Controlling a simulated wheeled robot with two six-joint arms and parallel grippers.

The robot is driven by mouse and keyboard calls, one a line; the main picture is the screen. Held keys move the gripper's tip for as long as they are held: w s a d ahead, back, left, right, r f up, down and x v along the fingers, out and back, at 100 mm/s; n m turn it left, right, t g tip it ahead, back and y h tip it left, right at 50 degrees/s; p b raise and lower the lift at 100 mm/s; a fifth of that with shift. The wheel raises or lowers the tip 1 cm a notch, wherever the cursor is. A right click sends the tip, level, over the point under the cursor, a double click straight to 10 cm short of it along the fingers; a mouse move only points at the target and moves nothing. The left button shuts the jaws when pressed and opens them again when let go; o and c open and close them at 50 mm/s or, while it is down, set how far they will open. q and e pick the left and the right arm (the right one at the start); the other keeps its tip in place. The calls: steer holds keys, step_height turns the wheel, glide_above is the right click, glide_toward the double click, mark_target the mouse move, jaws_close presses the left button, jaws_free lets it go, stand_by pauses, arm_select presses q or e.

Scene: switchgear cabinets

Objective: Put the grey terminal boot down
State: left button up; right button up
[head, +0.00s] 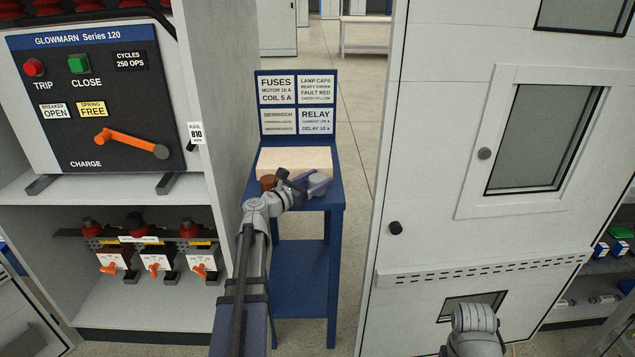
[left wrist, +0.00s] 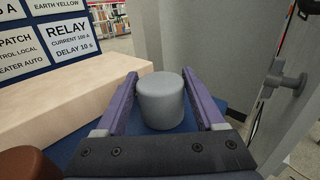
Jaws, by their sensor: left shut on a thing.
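The grey terminal boot (left wrist: 161,101) is a short, smooth cylinder, upright between the two purple fingers of my left gripper (left wrist: 159,78). My left gripper is shut on it. In the head view the boot (head: 318,180) is over the right front part of the blue stand's top (head: 336,195), with my left gripper (head: 316,186) partly covering it. I cannot tell whether its base touches the top. A brown boot (head: 268,182) stands to the left, and it also shows at the lower left of the left wrist view (left wrist: 30,163). My right gripper is out of view.
A pale block (head: 295,160) lies on the stand behind the boots, below a blue label board (head: 298,103). A breaker cabinet (head: 95,100) is on the left. A tall grey cabinet (head: 430,180) is close on the right. The stand's lower shelf (head: 300,265) looks empty.

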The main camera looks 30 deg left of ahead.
arm_select(q)
steer(key=shift+f, duration=0.2)
steer(key=o, duration=1.3)
steer(key=shift+o, duration=0.2)
steer(key=shift+r, duration=0.1)
steer(key=shift+s+r, duration=0.1)
steer(key=shift+s, duration=0.1)
steer(key=v, duration=1.1)
steer(key=shift+s, duration=0.3)
steer(key=shift+a, duration=0.1)
